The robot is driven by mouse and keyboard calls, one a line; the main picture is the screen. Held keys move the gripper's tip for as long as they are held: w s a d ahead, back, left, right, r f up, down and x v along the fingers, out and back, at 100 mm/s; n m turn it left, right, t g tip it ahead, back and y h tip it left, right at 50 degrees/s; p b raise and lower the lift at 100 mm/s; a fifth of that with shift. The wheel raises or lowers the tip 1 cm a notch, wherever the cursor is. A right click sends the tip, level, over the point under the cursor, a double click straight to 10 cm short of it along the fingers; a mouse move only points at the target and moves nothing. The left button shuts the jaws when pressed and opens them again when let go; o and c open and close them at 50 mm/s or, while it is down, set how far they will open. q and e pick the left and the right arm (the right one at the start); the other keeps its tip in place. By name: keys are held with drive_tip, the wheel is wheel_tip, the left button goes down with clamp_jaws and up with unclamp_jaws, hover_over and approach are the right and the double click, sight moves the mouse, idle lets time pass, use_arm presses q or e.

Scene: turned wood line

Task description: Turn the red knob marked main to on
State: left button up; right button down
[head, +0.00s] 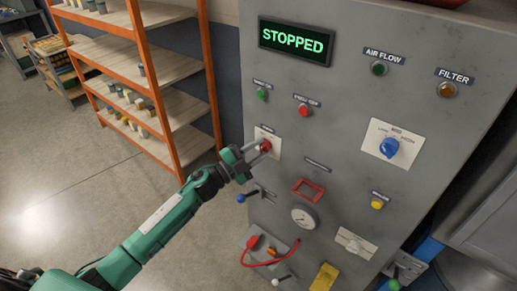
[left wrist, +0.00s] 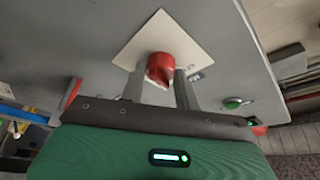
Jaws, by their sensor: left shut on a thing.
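The red knob (head: 265,146) sits on a pale square plate (head: 275,150) at the left of the grey control panel. In the left wrist view the red knob (left wrist: 160,68) stands on its white plate (left wrist: 185,32). My left gripper (head: 262,148) is at the knob, with its two fingers (left wrist: 158,85) on either side of it, shut on it. The plate's lettering is too small to read, so the knob's setting cannot be told. The display (head: 295,42) reads STOPPED. My right gripper is not in view.
The panel also carries a green button (head: 262,94), a red button (head: 304,111), a blue knob (head: 389,147), a yellow button (head: 377,204), a gauge (head: 304,216) and a blue-tipped lever (head: 241,198). An orange-framed shelf (head: 212,75) stands to the left. The floor between is clear.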

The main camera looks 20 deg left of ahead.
use_arm(q)
drive_tip(key=shift+r+m+g+p, duration=0.1)
drive_tip(key=shift+m+g+p, duration=0.4)
drive_tip(key=shift+m, duration=0.8)
drive_tip(key=o, duration=1)
drive_tip(key=shift+s+a, duration=0.1)
drive_tip(key=b+v, duration=0.5)
drive_tip(key=v, duration=0.8)
drive_tip(key=shift+s+a, duration=0.2)
drive_tip(key=shift+s, duration=0.05)
